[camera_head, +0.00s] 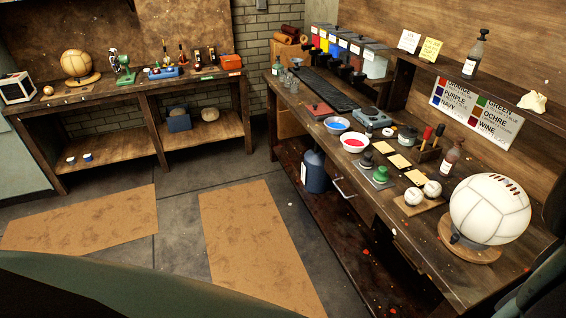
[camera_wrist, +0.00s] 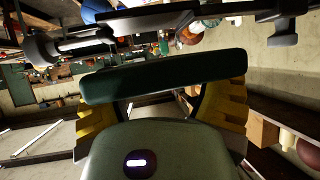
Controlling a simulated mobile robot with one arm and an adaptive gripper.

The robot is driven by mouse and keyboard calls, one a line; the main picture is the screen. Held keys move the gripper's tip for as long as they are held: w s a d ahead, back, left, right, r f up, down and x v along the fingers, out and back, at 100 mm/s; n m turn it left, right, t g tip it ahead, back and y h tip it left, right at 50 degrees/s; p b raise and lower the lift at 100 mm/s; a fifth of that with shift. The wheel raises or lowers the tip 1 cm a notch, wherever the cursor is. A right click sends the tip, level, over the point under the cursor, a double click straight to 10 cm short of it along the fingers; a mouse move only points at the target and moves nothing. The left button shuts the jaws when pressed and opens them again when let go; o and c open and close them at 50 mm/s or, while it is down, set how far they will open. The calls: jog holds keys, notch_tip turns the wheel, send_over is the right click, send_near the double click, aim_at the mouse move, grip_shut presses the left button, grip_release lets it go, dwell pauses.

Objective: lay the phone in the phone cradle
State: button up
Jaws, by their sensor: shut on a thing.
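In the wrist view, my gripper (camera_wrist: 163,108) has yellow fingers on the left and right. It is shut on a dark green-black slab, seen nearly edge-on, which I take to be the phone (camera_wrist: 165,77). The slab lies across the fingers, and its face is mostly hidden from this angle. It is held up in the air, clear of any surface that I can see. My gripper and the phone do not show in the head view. I cannot make out the phone cradle for certain in either view.
A crowded workbench (camera_head: 335,188) runs along the right, with paint bowls, small balls and a large white ball (camera_head: 490,209). Bottles and cards stand on its shelf. A second bench (camera_head: 110,92) at the back left holds a tan ball (camera_head: 76,63). Floor mats (camera_head: 260,245) lie between.

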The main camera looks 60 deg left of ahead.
notch_tip(320, 180, down, 2)
jog(key=shift+s+f+p, duration=0.1)
jog(key=shift+p, duration=0.85)
jog(key=shift+f, duration=0.65)
jog(key=shift+f, duration=0.1)
jog(key=o, duration=1.2)
jog(key=b+v, duration=0.4)
jog(key=v, duration=0.8)
